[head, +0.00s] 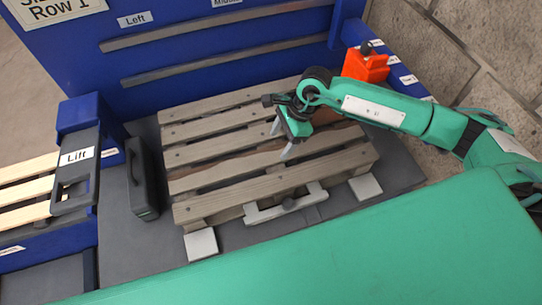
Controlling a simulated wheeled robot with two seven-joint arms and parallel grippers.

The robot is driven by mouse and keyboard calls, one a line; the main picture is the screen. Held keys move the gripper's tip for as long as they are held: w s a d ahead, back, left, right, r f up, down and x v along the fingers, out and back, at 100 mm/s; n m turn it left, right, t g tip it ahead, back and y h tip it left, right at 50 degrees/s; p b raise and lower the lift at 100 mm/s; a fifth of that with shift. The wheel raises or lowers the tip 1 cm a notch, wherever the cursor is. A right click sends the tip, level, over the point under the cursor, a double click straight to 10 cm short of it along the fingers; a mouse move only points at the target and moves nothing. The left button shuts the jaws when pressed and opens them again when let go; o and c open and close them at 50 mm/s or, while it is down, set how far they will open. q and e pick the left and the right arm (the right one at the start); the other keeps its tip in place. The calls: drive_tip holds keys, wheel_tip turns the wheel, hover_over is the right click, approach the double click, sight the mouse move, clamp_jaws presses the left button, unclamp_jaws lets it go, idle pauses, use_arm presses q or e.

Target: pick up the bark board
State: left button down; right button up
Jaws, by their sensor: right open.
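A wooden pallet (230,201) of weathered grey-brown slats lies on a dark grey platform. A darker, reddish-brown board (338,135) runs across it between the greyer slats and looks like the bark board. My right gripper (280,142) reaches in from the right and is over the middle of this board. Its two fingers are apart, pointing down, with nothing seen between them. The gripper and wrist hide part of the board, and I cannot tell whether the fingertips touch it. My left gripper is out of view.
A blue wall with slotted rails marked "Left" (135,19) stands behind. An orange block (365,65) is at the back right. A black box (142,178) and a "Lift" panel (76,172) stand left. A pale bracket (285,204) sits at the pallet's front.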

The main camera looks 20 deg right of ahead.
sight(272, 154)
drive_tip(key=b+x, duration=0.1)
drive_tip(key=x, duration=0.4)
drive_tip(key=shift+w, duration=0.1)
drive_tip(key=c, duration=0.9)
drive_tip(key=shift+r, duration=0.1)
